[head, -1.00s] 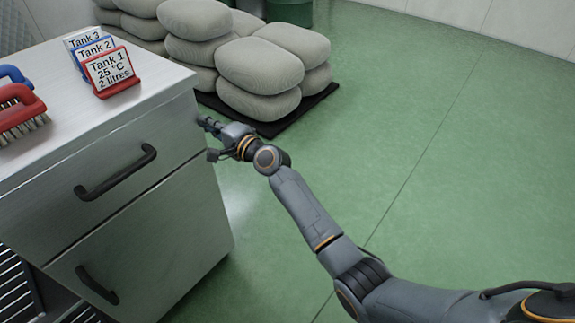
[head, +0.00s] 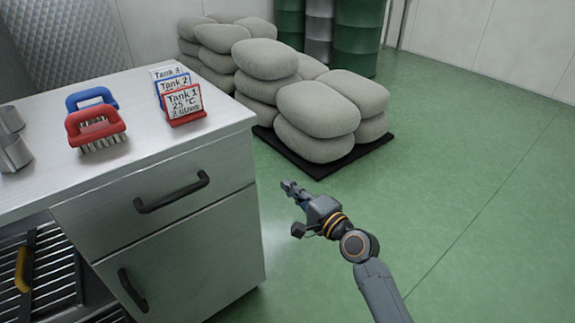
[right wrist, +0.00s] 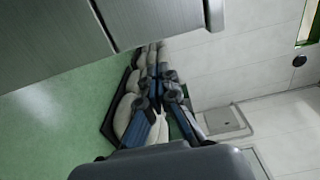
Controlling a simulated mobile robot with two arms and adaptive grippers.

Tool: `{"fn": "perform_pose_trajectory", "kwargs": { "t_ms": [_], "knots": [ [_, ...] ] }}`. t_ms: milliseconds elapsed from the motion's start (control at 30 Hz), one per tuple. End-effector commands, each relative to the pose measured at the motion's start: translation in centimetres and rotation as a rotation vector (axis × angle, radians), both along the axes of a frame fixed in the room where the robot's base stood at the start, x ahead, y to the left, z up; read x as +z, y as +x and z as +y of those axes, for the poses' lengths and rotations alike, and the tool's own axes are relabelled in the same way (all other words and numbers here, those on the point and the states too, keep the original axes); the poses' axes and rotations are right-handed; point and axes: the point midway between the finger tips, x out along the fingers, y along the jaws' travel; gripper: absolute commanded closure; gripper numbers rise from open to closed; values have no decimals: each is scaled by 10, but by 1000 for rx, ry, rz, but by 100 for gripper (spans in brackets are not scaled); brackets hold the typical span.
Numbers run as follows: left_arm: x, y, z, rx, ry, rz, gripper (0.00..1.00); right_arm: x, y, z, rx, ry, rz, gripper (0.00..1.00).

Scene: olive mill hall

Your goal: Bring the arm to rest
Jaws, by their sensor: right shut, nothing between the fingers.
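My right gripper (head: 290,188) is shut and empty. In the head view it hangs in free air to the right of the steel cabinet (head: 187,235), over the green floor, with its fingers pointing up and left. Its fingers also show in the right wrist view (right wrist: 158,85), close together, with the sacks beyond them. The arm behind it is mine and runs down to the lower edge of the head view. My left gripper is not in view.
Brushes (head: 95,130) and tank signs (head: 183,102) stand on the cabinet top. Its drawer has a black handle (head: 172,192). Grey sacks (head: 318,110) lie on a black pallet (head: 325,165) behind the gripper. Drums (head: 357,38) stand farther back. Floor (head: 470,190) at right is clear.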

Motion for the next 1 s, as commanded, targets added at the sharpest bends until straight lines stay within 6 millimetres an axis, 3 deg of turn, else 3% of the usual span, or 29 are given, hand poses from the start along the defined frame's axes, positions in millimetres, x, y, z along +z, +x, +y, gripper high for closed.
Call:
{"fn": "perform_pose_trajectory", "kwargs": {
  "t_ms": [167, 267, 367, 500, 567, 700, 833, 1000],
  "knots": [
    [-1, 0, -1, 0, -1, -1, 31, -13, -5, -2, -1, -35, 11, 100],
    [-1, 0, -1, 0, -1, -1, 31, -51, -17, -5, 2, -146, 40, 100],
    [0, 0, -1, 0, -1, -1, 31, -112, -42, -13, 22, -333, 89, 100],
    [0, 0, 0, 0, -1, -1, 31, -205, -95, -32, 95, -638, 172, 100],
    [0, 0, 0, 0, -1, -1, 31, -241, -121, -42, 140, -764, 208, 100],
    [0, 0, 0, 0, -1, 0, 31, -316, -192, -70, 278, -1038, 295, 100],
    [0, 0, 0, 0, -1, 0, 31, -364, -255, -96, 417, -1239, 361, 100],
    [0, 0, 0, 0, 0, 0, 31, -402, -322, -125, 583, -1424, 426, 100]
  ]
}}
